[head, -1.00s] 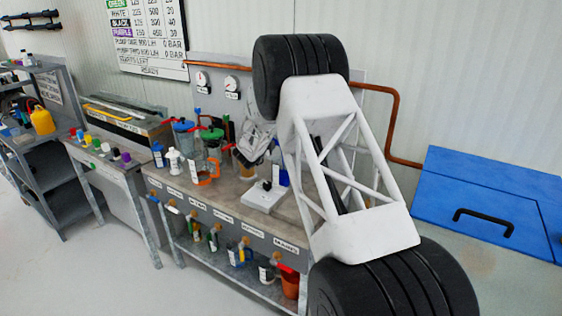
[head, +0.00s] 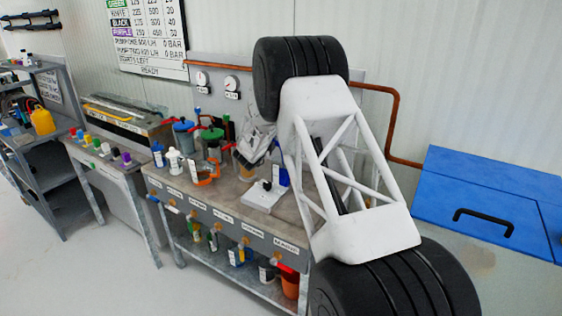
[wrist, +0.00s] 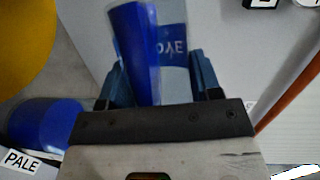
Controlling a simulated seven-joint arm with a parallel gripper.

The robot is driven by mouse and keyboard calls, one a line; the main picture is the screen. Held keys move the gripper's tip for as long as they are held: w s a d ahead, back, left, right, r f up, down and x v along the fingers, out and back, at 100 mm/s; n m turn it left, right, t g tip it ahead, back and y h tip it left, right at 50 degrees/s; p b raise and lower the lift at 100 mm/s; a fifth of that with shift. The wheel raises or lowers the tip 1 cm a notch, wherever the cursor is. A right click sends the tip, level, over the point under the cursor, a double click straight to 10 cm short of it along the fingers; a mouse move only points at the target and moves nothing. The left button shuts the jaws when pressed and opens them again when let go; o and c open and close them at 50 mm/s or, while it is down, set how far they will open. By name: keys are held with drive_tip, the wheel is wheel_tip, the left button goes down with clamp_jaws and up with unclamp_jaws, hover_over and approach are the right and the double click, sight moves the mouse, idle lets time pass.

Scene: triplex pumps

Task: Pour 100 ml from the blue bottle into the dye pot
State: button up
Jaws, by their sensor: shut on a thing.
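In the wrist view my gripper (wrist: 158,68) is shut on a bright blue, curved thing (wrist: 137,50), which looks like the blue bottle. Only part of it shows. A blue patch with the letters DYE (wrist: 174,48) lies just behind it; I cannot tell whether it belongs to the dye pot or to a label. In the head view a blue container with a white label (head: 281,168) stands out beside my white arm, partly hidden by it. My gripper's hand (head: 256,142) is above the bench, and its fingertips are not clear there.
A blue thing marked PALE (wrist: 42,122) and a yellow thing (wrist: 22,38) lie at the left in the wrist view. A copper pipe (head: 393,120) runs behind.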

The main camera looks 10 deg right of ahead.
drive_tip(key=shift+f+m, duration=0.15)
drive_tip(key=shift+m, duration=0.35)
idle(1.3)
drive_tip(key=shift+r+n, duration=0.25)
drive_tip(key=shift+n, duration=0.45)
drive_tip(key=shift+w+a+r+n+g, duration=0.3)
drive_tip(key=shift+w+n+g, duration=0.2)
drive_tip(key=shift+n, duration=0.3)
drive_tip(key=shift+r+n, duration=0.25)
drive_tip(key=shift+n, duration=0.25)
